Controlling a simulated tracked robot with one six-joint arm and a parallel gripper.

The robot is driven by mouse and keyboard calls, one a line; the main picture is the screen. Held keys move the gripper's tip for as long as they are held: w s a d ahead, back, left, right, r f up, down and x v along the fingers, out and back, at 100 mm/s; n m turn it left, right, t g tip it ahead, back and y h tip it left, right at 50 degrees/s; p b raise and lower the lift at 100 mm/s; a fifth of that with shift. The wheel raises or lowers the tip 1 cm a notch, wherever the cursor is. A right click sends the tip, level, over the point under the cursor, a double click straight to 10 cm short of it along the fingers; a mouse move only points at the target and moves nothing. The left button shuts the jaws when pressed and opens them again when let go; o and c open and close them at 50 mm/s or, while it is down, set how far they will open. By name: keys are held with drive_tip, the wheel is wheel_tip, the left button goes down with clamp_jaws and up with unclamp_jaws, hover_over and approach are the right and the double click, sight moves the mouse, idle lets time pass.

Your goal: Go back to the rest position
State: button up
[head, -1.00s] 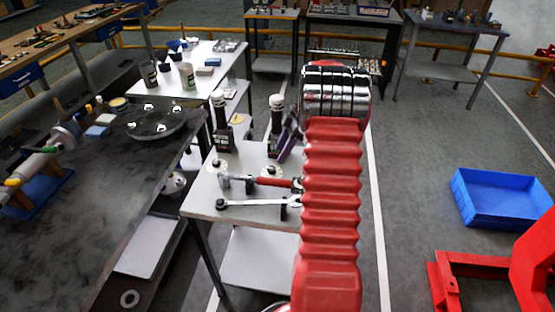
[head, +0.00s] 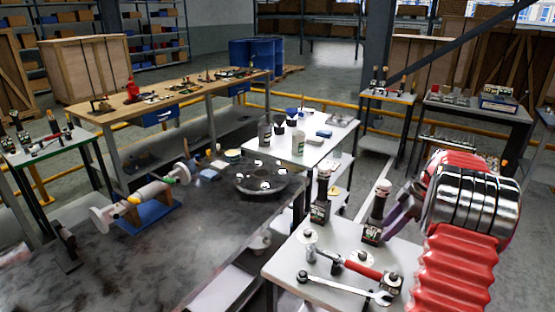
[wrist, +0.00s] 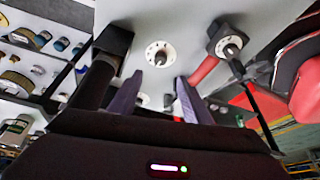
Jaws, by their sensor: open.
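My gripper (wrist: 157,92) shows two purple fingers spread apart with nothing between them in the wrist view. Beyond them is the pale top of a small table with round white discs (wrist: 160,53). In the head view my gripper (head: 398,214) is partly hidden behind my red, ribbed arm at the right. It is over or near the small white table (head: 285,262). Whether my gripper touches anything is unclear.
A dark bench (head: 130,255) with a round flanged part (head: 262,182) and a pipe-like assembly (head: 150,190) fills the left. A white table (head: 325,150) with bottles stands behind. Yellow rails (head: 300,115) cross the back.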

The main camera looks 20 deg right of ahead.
drive_tip(key=s+a+m, duration=0.2)
drive_tip(key=m, duration=0.1)
drive_tip(key=s+a+m+g+h, duration=0.1)
drive_tip(key=s+a+m, duration=0.1)
drive_tip(key=a+m, duration=0.1)
drive_tip(key=s+a+m, duration=0.1)
drive_tip(key=a+m, duration=0.2)
drive_tip(key=m, duration=0.2)
drive_tip(key=shift+s+a+f+g, duration=0.1)
drive_tip(key=shift+s+f+g, duration=0.2)
drive_tip(key=shift+s, duration=0.1)
drive_tip(key=s+a+r+t+h, duration=0.1)
drive_tip(key=s+a+r, duration=0.3)
drive_tip(key=a, duration=0.7)
drive_tip(key=s+a+r+t, duration=0.2)
drive_tip(key=s+a+r, duration=0.3)
drive_tip(key=a, duration=0.6)
drive_tip(key=s+a+r+t+h, duration=0.1)
drive_tip(key=s+a+r, duration=0.4)
drive_tip(key=a, duration=0.7)
drive_tip(key=shift+s+h, duration=0.3)
drive_tip(key=shift+s, duration=0.5)
